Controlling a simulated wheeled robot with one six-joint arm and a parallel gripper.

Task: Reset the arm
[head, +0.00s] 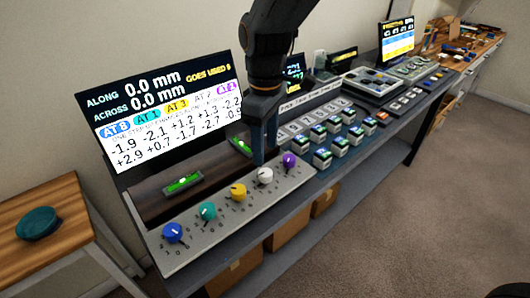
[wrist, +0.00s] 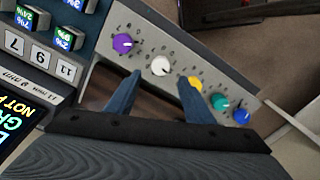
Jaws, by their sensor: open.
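My gripper (head: 264,155) hangs above the panel of knobs in the head view, its blue fingers pointing down. In the wrist view my gripper (wrist: 160,76) is open, with a gap between the fingers and nothing held. The tips lie near the white knob (wrist: 160,66) and yellow knob (wrist: 190,84), seemingly above them; contact cannot be told. The panel also bears a blue knob (head: 172,233), a teal knob (head: 207,211) and a purple knob (head: 289,160). My arm comes down from the top of the head view and hides part of the bench behind it.
A screen (head: 160,105) reads along 0.0 mm and across 0.0 mm. A green level vial (head: 183,181) lies on the dark board behind the knobs. Several button blocks (head: 340,140) stand to the right. A wooden table (head: 75,205) is at left; the floor (head: 450,180) is clear at right.

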